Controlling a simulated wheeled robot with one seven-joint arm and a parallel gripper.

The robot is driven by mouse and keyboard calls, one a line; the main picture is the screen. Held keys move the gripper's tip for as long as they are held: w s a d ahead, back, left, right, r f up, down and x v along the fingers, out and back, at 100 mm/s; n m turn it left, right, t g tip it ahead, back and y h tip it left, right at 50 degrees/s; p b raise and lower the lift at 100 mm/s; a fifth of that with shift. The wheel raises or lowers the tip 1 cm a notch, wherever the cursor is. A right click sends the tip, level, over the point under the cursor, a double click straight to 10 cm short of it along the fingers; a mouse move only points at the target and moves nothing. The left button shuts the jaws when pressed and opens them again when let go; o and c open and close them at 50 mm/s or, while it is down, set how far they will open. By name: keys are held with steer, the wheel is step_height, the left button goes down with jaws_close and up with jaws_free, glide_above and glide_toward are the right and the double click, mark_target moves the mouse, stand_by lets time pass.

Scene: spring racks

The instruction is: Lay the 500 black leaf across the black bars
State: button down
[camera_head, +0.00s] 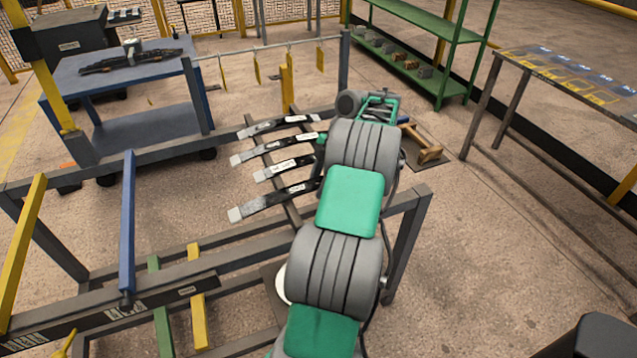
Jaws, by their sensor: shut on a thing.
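Several dark leaves with white labels lie side by side across a low dark stand left of my arm: a far one (275,126), one below it (262,153), a third (285,168) and the nearest (270,202). Their left ends are bare metal; the right ends of the nearer ones pass behind my arm. The labels are too small to read, so I cannot tell which is the 500 leaf. A dark bar (263,135) of the stand shows under them. My gripper and whatever it holds are hidden behind my own arm.
A dark frame at left carries yellow (22,235) and blue (127,220) bars, with green (160,310) and yellow (197,315) bars lower. A blue cart (150,85) stands behind. Green shelves (425,80) and a table (575,75) stand right.

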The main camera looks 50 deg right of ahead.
steer(key=shift+d+f+b, duration=0.1)
steer(key=shift+f+b, duration=0.4)
steer(key=shift+b, duration=0.1)
steer(key=c, duration=1)
jaws_free()
steer(key=shift+c, duration=0.2)
steer(key=o, duration=0.4)
steer(key=shift+c, duration=0.2)
steer(key=p+v, duration=0.7)
steer(key=shift+r, duration=0.4)
steer(key=shift+f, duration=0.1)
